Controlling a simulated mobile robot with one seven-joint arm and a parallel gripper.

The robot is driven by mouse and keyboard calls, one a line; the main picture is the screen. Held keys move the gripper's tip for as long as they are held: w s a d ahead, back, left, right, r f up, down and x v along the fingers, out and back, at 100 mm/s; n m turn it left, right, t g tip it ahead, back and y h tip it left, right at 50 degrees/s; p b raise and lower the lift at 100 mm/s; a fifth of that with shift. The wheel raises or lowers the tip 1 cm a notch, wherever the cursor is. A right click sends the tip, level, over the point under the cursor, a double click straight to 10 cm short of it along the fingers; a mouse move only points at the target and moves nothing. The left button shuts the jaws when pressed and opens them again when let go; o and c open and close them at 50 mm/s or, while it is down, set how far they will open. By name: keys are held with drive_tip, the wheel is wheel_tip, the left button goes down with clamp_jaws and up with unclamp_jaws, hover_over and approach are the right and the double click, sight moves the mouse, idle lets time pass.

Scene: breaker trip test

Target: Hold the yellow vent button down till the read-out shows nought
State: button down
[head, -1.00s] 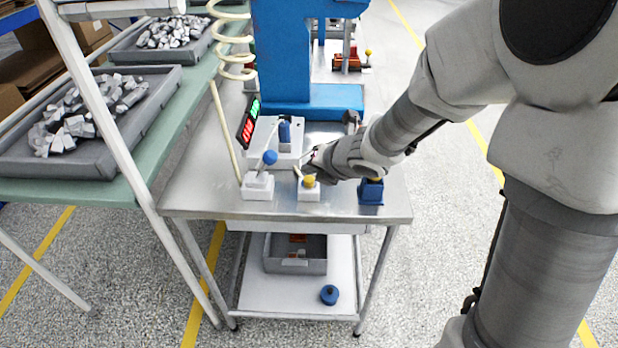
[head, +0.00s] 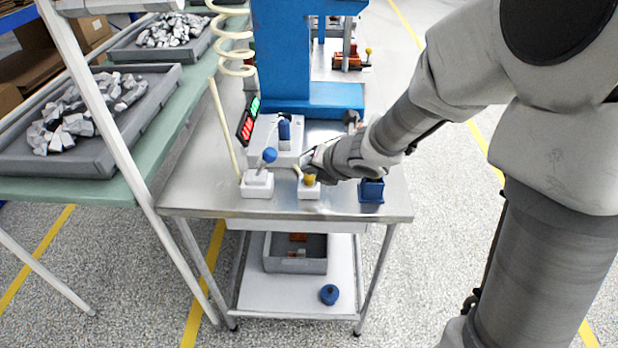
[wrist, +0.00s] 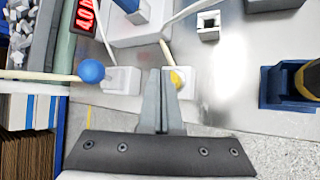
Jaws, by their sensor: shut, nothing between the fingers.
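The yellow vent button (head: 309,179) sits on a small white block (head: 308,192) near the front edge of the steel bench. It also shows in the wrist view (wrist: 177,79). My gripper (wrist: 159,72) is shut and empty, its fingertips just left of the button in the wrist view and overlapping its block. I cannot tell whether they touch the button. In the head view my wrist comes in from the right, just behind the button. The read-out (head: 248,120) shows red and green digits. In the wrist view its red digits (wrist: 86,14) look like 4.0, cut by the top edge.
A blue-knobbed lever (head: 269,155) on a white base stands left of the button. A blue block (head: 371,191) stands to its right. A white housing (head: 276,140) and a blue press frame (head: 290,60) are behind. The bench's front edge (head: 290,215) is close.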

sight(312, 180)
drive_tip(key=shift+f+b, duration=0.55)
drive_tip(key=shift+f, duration=0.1)
idle(0.7)
idle(1.9)
drive_tip(key=shift+r+p, duration=0.9)
drive_tip(key=shift+r, duration=0.1)
wheel_tip(312, 180, up, 5)
drive_tip(key=p, duration=0.4)
drive_tip(key=shift+p, duration=0.4)
